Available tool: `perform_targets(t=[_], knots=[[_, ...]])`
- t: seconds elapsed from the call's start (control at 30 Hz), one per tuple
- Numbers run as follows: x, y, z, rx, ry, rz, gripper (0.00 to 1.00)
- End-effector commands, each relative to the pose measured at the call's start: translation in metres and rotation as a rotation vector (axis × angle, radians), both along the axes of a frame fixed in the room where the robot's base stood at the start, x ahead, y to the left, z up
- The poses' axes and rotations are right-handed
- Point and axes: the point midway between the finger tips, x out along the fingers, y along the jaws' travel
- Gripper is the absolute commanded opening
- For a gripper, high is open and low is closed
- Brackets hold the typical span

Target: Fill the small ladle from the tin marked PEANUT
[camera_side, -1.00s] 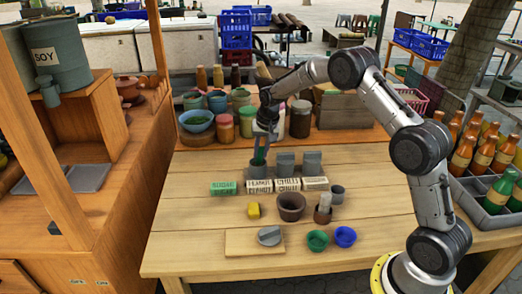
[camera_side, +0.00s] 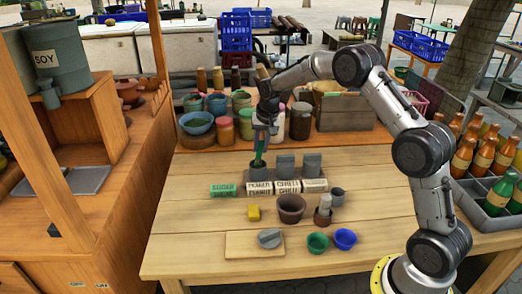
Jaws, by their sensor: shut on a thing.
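My gripper (camera_side: 264,127) is shut on the green-handled small ladle (camera_side: 260,149) above the back row of the table. The ladle points down, slightly tilted, over the grey tin (camera_side: 258,174) behind the PEANUT label (camera_side: 259,189). The ladle's bowl is hidden, so I cannot tell whether it is inside the tin or what it holds.
Two grey tins, one behind the CHILLI label (camera_side: 287,186), stand close to the right. The green SUGAR label (camera_side: 223,189) is at the left. A brown clay mortar (camera_side: 291,208) and green (camera_side: 317,242) and blue (camera_side: 344,238) bowls stand in front. Jars crowd behind.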

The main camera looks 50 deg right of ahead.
Motion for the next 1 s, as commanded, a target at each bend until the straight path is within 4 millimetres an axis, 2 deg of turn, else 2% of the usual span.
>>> perform_targets(t=[0.5,1.0], knots=[[0.000,0.000,0.032,-0.001,-0.002,0.000,0.00],[0.000,0.000,0.034,0.000,0.000,0.000,0.00]])
